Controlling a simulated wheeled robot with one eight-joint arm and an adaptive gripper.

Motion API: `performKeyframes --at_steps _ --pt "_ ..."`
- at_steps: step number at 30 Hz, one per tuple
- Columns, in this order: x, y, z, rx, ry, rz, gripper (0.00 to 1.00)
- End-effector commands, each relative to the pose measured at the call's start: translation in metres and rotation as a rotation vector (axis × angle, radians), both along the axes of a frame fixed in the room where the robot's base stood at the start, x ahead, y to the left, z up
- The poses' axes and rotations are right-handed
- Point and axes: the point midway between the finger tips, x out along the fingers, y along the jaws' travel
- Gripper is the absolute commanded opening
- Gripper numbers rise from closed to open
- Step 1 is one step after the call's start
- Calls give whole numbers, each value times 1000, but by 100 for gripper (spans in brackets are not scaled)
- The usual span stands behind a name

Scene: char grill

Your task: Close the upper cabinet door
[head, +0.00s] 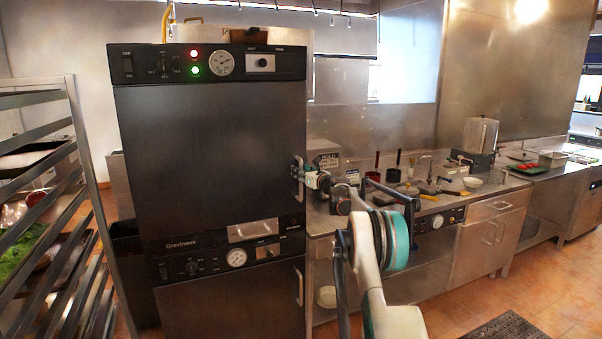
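The upper cabinet door (205,160) is a large dark panel on the tall black cabinet in the head view. It looks flush or nearly flush with the cabinet front; I cannot tell whether a small gap is left. Its metal handle (297,181) is on the right edge. My gripper (308,177) is at the handle, just to its right, with my arm reaching in from the lower right. The fingertips are small and partly hidden, so I cannot tell whether they touch or grasp the handle.
Below is a lower door (235,305) with its own handle and control panel (228,256). A tray rack (85,165) stands close on the left. A steel counter (480,203) with pans, bowls and utensils runs along the right. Tiled floor is open at the lower right.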

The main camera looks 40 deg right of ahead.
Motion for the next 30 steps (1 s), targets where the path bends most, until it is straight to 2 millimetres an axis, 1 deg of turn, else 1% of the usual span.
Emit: performKeyframes --at_steps 5,8,10,14,24,27,30 --pt "-1 1 0 0 0 1 34" --pt "-7 0 0 0 0 0 34" --pt "-15 0 0 0 0 0 34" --pt "-34 0 0 0 0 -1 34" --pt "-97 1 0 0 0 -1 34" --pt "-109 1 0 0 0 -2 34" --pt "-116 2 0 0 0 -1 34"
